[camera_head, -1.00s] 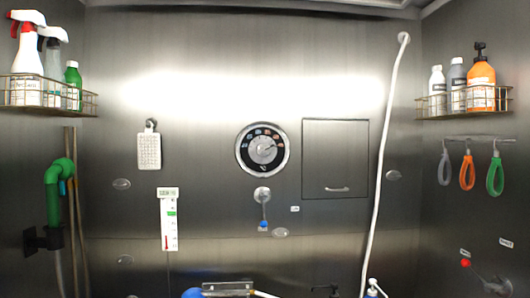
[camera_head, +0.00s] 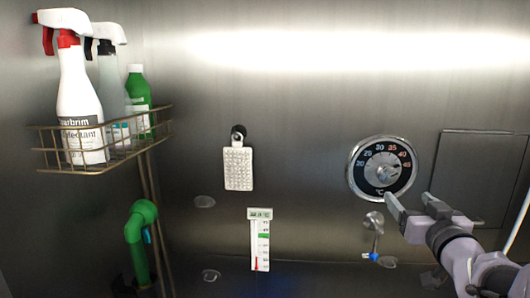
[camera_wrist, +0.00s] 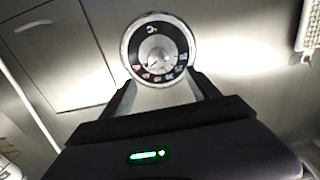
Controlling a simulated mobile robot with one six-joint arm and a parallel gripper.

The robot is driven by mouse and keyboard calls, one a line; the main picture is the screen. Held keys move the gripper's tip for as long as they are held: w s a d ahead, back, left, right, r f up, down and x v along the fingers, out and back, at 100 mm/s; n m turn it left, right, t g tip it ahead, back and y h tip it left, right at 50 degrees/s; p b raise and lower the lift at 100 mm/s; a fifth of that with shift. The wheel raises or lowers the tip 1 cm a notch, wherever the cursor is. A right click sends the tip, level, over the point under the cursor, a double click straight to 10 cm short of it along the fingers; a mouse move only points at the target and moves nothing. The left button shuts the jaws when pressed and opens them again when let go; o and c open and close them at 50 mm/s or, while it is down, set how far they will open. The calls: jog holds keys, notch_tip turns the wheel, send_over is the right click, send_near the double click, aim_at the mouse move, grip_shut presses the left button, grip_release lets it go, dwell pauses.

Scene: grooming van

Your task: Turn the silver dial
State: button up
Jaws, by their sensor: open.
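The silver dial (camera_head: 381,170) is a round knob in a black ring with numbers and a °C mark, set in a bright round rim on the metal back wall. In the wrist view the dial (camera_wrist: 158,50) appears upside down, just beyond and between my fingertips. My gripper (camera_head: 410,203) is open and empty, with its fingers pointing at the wall by the dial's lower right in the head view. In the wrist view my gripper (camera_wrist: 166,84) has its two fingers apart on either side below the dial. I cannot tell whether they touch it.
A small lever with a blue tip (camera_head: 373,238) sits below the dial. A closed wall panel (camera_head: 480,175) is to its right. A thermometer (camera_head: 259,240) and a white hanging block (camera_head: 238,168) are to the left. A wire shelf (camera_head: 100,160) holds bottles at the upper left.

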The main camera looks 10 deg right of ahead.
aim_at(389, 178)
jog(key=x, duration=1.5)
jog(key=shift+w+d+p, duration=0.25)
jog(key=shift+d+p, duration=0.1)
jog(key=shift+f, duration=0.1)
jog(key=c, duration=1.4)
